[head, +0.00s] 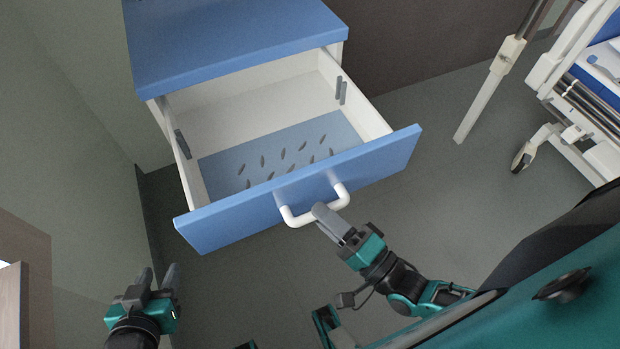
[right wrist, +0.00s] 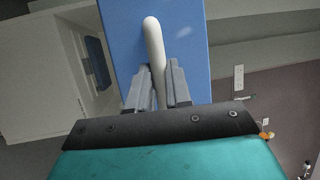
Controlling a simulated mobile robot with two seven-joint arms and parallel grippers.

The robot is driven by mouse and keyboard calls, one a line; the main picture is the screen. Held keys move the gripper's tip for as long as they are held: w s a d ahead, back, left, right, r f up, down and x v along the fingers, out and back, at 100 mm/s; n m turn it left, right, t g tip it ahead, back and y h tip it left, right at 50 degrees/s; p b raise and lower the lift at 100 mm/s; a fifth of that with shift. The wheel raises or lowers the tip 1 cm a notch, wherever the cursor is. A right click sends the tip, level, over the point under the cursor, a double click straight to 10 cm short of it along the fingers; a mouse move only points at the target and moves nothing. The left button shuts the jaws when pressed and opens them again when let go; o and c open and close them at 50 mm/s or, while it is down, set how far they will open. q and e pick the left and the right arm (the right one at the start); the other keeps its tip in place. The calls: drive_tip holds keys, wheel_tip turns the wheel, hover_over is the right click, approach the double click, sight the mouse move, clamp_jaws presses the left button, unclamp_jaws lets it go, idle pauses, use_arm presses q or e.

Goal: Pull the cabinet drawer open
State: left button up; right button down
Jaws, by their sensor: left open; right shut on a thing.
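The cabinet (head: 230,38) has a blue top and white sides. Its drawer (head: 255,213) is pulled well out, with a blue front, white inner walls and a slotted blue bottom; it looks empty. A white bar handle (head: 290,218) sits on the drawer front. My right gripper (head: 322,214) is at the right part of the handle. In the right wrist view, the handle (right wrist: 153,50) runs between the fingers of my right gripper (right wrist: 160,90), which are shut on it. My left gripper (head: 160,279) is open and empty, low on the left, apart from the drawer.
A wall (head: 70,130) stands close on the left. A bed frame (head: 585,100) with wheels is at the upper right, beside a pale post (head: 488,92). Grey floor (head: 440,170) is clear between the drawer and the bed.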

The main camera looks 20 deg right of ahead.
use_arm(q)
drive_tip(key=shift+s+d, duration=0.1)
drive_tip(key=shift+s, duration=0.1)
use_arm(e)
drive_tip(key=shift+s, duration=1.5)
drive_tip(key=c, duration=1.1)
unclamp_jaws()
use_arm(q)
drive_tip(key=shift+s+d, duration=0.1)
drive_tip(key=shift+s, duration=0.05)
use_arm(e)
drive_tip(key=shift+o, duration=0.2)
drive_tip(key=shift+s+d, duration=0.1)
drive_tip(key=shift+s, duration=0.05)
